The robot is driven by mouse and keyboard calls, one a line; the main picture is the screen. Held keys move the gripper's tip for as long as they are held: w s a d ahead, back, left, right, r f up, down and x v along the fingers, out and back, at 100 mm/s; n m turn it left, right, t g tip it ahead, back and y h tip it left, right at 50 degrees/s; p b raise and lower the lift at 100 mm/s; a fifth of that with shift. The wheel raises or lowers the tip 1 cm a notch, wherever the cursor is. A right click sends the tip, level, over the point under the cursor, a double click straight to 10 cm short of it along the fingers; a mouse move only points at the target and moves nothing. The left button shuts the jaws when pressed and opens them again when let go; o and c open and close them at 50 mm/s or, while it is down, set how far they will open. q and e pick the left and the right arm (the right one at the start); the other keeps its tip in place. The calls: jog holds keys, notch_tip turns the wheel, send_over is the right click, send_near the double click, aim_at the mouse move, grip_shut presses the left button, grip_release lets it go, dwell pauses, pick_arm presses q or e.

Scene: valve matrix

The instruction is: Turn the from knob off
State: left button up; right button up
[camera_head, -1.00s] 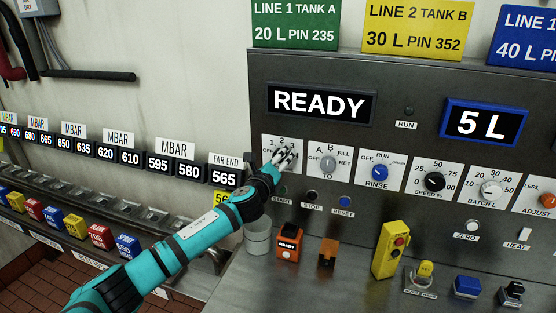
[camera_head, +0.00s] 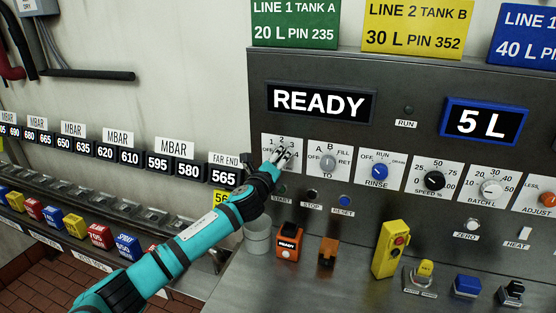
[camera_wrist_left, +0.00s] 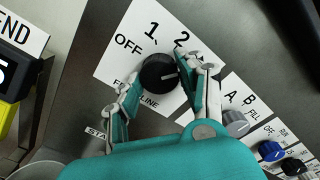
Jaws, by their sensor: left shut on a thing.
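The from knob (camera_wrist_left: 158,72) is black and round, on a white plate (camera_wrist_left: 108,64) lettered OFF, 1 and 2; the rest of the scale is hidden by my fingers. Its white pointer mark points right in the left wrist view, away from OFF. My left gripper (camera_wrist_left: 163,85) has one finger on each side of the knob and is shut on it. In the head view the gripper (camera_head: 281,158) covers the knob on the leftmost plate (camera_head: 270,143) of the panel row. My right gripper is not in view.
The grey TO knob (camera_head: 328,163) is close to the right of my gripper, then the blue RINSE knob (camera_head: 380,172). START, STOP and RESET buttons sit below.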

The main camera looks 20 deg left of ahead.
pick_arm(q)
jog(key=n, duration=2.5)
dwell(0.4)
jog(key=o, duration=1.1)
jog(key=shift+o, duration=0.2)
jog(key=s, duration=1.2)
jog(key=shift+a, duration=0.3)
